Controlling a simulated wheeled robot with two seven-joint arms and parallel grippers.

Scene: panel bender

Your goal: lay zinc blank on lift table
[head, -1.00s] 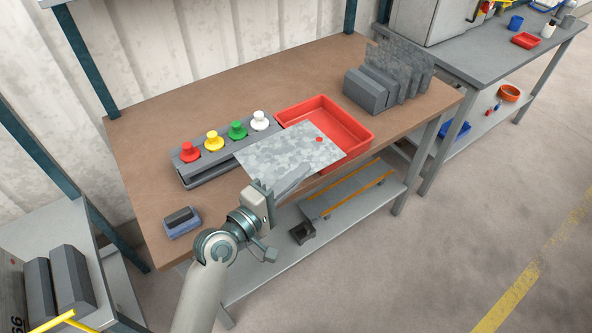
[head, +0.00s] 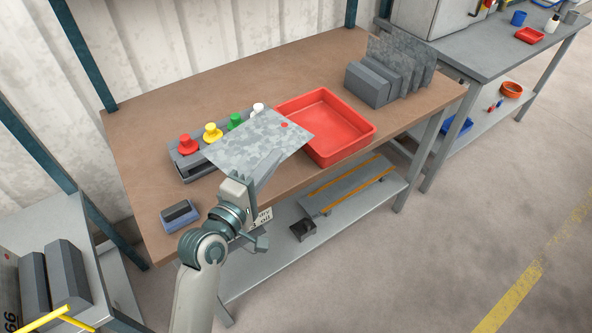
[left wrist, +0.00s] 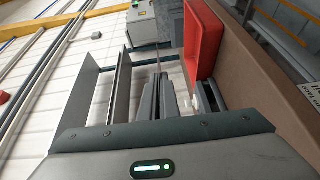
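The zinc blank (head: 258,142) is a thin mottled grey sheet with a red dot near its far right corner. My left gripper (head: 260,182) is shut on its near edge and holds it above the workbench. The blank covers part of the button box and the left edge of the red tray. In the left wrist view, the gripper fingers (left wrist: 180,98) show and the blank seems nearly edge-on. A low grey platform with orange strips (head: 348,184) lies on the shelf below the bench. I cannot tell whether it is the lift table. My right gripper is not in view.
The red tray (head: 345,135) looks empty. The button box (head: 190,165) has red, yellow, green and white knobs. Grey blocks with upright sheets (head: 370,87) stand at the back right. A small blue-grey block (head: 180,216) sits near the front left. The bench top (head: 150,120) is clear at back left.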

